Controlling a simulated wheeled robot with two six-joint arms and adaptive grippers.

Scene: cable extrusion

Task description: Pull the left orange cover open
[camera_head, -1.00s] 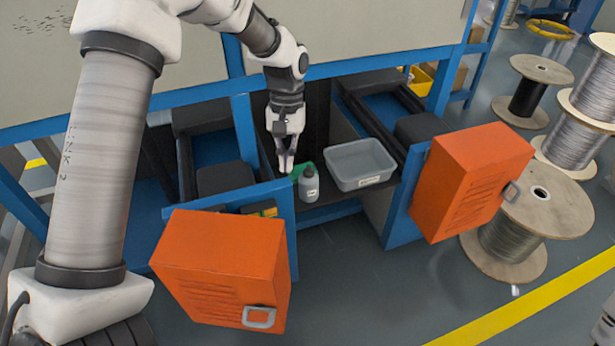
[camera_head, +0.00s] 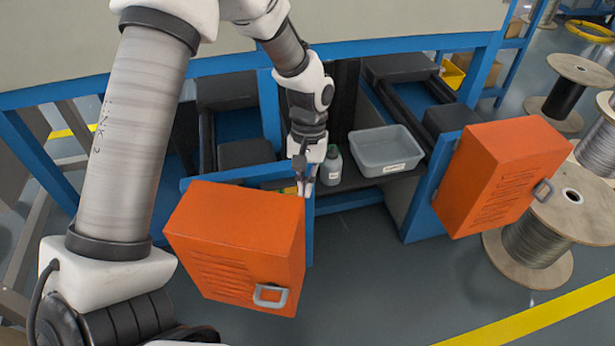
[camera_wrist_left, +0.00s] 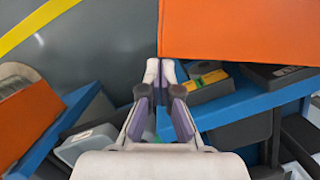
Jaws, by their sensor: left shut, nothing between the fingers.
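The left orange cover (camera_head: 233,240) is a box-shaped door with louvers and a grey handle (camera_head: 270,295) on its lower right front. It stands out from the blue frame. My left gripper (camera_head: 306,188) is shut and empty at the cover's upper right back corner, by the blue post. In the left wrist view the left gripper (camera_wrist_left: 160,72) has its fingertips at the lower left corner of the orange cover (camera_wrist_left: 240,30); whether they touch it I cannot tell. My right gripper is not in view.
A second orange cover (camera_head: 497,175) stands at the right. A grey bin (camera_head: 386,152) and a grey bottle (camera_head: 331,166) sit on the shelf between. Wire spools (camera_head: 537,240) stand at the far right. The floor (camera_head: 370,290) in front is clear.

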